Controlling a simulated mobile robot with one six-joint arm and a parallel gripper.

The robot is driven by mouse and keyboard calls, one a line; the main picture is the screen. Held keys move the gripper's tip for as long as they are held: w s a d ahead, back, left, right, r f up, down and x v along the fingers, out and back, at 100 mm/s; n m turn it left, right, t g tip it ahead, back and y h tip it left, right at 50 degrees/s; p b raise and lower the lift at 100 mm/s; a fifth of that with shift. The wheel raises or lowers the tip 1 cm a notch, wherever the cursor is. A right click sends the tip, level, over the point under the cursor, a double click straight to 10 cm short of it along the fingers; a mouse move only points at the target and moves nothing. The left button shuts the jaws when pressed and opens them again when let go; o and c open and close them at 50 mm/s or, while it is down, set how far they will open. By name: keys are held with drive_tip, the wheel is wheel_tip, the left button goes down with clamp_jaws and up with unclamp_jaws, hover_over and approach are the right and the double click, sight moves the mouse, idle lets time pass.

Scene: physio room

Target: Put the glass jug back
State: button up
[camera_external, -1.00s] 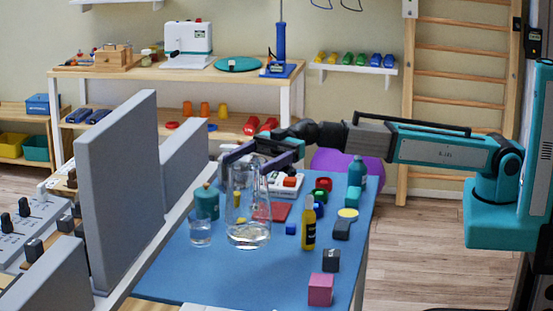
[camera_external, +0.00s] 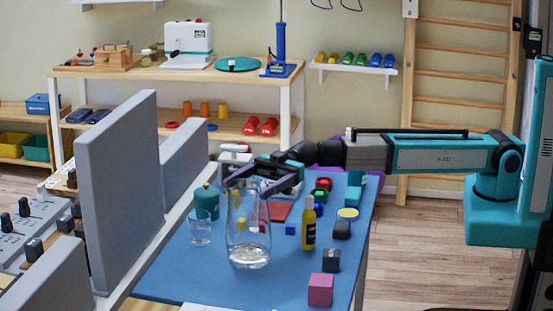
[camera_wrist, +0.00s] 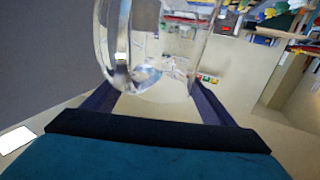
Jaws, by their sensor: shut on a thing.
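The clear glass jug (camera_external: 248,240) is upright over the front part of the blue table (camera_external: 190,272). My gripper (camera_external: 262,182) is shut on the jug near its upper part, reaching in from the right. In the wrist view the jug (camera_wrist: 118,45) stands between the two dark fingers of my gripper (camera_wrist: 152,92), its top cut off by the frame. I cannot tell whether the jug's base touches the table or hangs just above it.
A glass tumbler (camera_external: 200,232) and a teal canister (camera_external: 207,203) stand left of the jug. A yellow bottle (camera_external: 309,230) is close on its right. A dark cube (camera_external: 331,261) and a pink cube (camera_external: 320,290) lie front right. Grey panels (camera_external: 125,190) rise at the left.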

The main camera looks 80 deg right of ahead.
sight(236, 207)
drive_tip(key=shift+f+p, duration=0.35)
drive_tip(key=shift+f, duration=1.45)
drive_tip(key=shift+f+b, duration=0.1)
drive_tip(key=shift+b, duration=0.2)
drive_tip(key=o, duration=2.1)
drive_tip(key=shift+p, duration=0.4)
drive_tip(key=b+v, duration=0.3)
drive_tip(key=v, duration=0.9)
drive_tip(key=shift+b, duration=0.4)
